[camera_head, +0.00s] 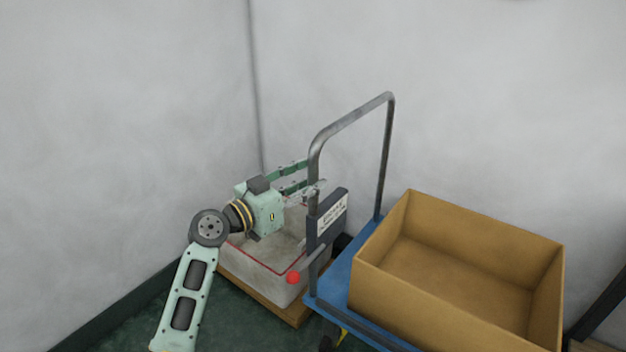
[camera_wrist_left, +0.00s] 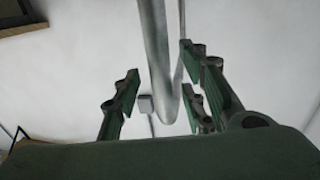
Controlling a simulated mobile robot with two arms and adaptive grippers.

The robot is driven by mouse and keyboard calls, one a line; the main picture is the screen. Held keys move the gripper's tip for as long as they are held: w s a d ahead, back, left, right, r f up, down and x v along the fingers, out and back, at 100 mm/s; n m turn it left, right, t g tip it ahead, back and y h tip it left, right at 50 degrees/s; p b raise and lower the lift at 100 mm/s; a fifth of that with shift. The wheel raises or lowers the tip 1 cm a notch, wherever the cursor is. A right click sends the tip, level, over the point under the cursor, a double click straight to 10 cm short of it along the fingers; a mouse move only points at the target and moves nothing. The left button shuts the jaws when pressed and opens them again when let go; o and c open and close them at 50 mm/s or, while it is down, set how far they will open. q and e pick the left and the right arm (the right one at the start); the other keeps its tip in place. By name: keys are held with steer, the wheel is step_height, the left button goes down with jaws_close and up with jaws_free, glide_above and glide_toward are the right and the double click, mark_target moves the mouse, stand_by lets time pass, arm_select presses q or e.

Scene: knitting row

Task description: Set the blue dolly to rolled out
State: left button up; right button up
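The blue dolly (camera_head: 334,278) stands near the wall corner, with a tall grey metal push handle (camera_head: 388,150) on its left side. My left gripper (camera_head: 309,179) is at the handle's near upright. In the left wrist view the handle (camera_wrist_left: 156,50) shows between the spread fingers of the left gripper (camera_wrist_left: 162,92), with gaps on both sides. The fingers look open; I cannot tell whether they touch the bar. My right gripper is not in view.
An open empty cardboard box (camera_head: 450,285) rides on the dolly's deck. A pale bin with a red stripe (camera_head: 268,262) stands on a wooden base left of the dolly. Walls close in behind and left. Green floor (camera_head: 235,325) shows at the front left.

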arm_select(q)
steer(key=shift+x, duration=1.05)
jaws_close()
